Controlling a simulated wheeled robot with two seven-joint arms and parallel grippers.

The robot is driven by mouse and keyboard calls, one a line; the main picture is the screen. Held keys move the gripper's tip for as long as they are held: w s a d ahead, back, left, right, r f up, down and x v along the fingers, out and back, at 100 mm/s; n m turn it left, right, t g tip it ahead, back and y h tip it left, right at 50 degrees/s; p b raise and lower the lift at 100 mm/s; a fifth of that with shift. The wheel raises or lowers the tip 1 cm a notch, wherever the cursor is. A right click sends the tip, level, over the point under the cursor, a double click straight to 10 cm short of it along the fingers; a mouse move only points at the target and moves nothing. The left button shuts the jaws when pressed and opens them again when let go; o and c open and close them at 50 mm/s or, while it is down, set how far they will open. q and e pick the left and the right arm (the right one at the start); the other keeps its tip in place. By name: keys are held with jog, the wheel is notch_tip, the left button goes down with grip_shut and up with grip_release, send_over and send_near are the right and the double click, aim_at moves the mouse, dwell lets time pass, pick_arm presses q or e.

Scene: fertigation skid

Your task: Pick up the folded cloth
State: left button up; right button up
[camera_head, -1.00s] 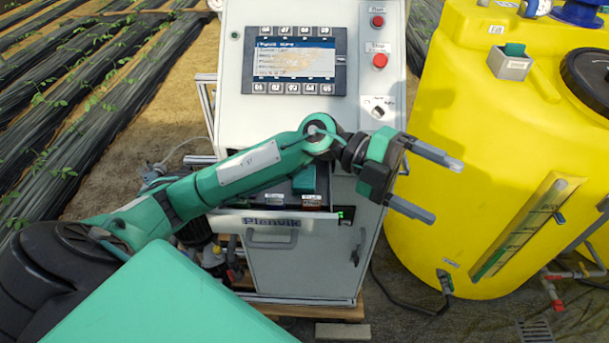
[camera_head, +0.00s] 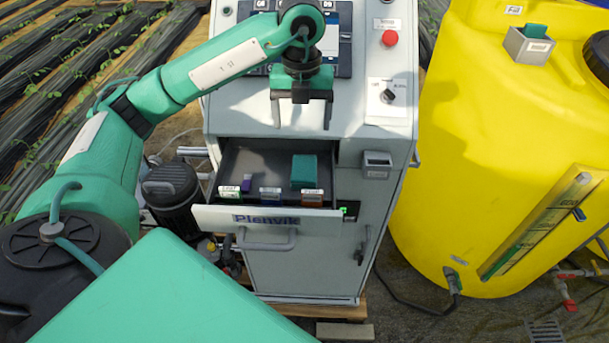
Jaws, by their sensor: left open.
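A teal folded piece that looks like the folded cloth (camera_head: 304,170) lies at the right of the open drawer (camera_head: 277,158), behind an orange-edged label. My left gripper (camera_head: 302,118) is open and empty, fingers pointing down, above and behind the drawer in the picture, in front of the cabinet's panel. The gripper and the teal piece are apart. Another teal piece (camera_head: 536,31) sits in a grey holder (camera_head: 528,47) on the yellow tank; I cannot tell its material. My right gripper is not in view.
The drawer also holds a small purple item (camera_head: 246,183) and has labels along its front. A small grey holder (camera_head: 377,160) is on the cabinet right of the drawer. The panel has a red button (camera_head: 389,38) and a knob. The yellow tank (camera_head: 470,150) stands at the right.

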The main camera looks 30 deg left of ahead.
pick_arm(q)
jog(key=p, duration=0.2)
send_over(304, 167)
jog(key=f, duration=0.7)
jog(key=shift+w+a+f, duration=0.2)
jog(key=shift+a+f, duration=0.15)
jog(key=shift+a, duration=0.05)
jog(key=f+p, duration=0.2)
jog(key=f, duration=0.1)
jog(key=f+p, duration=0.1)
jog(key=shift+s+d+f+p, duration=0.25)
jog(key=shift+d+f+p, duration=0.05)
jog(key=shift+d+f, duration=0.1)
jog(key=shift+f, duration=0.45)
jog(key=c, duration=1.1)
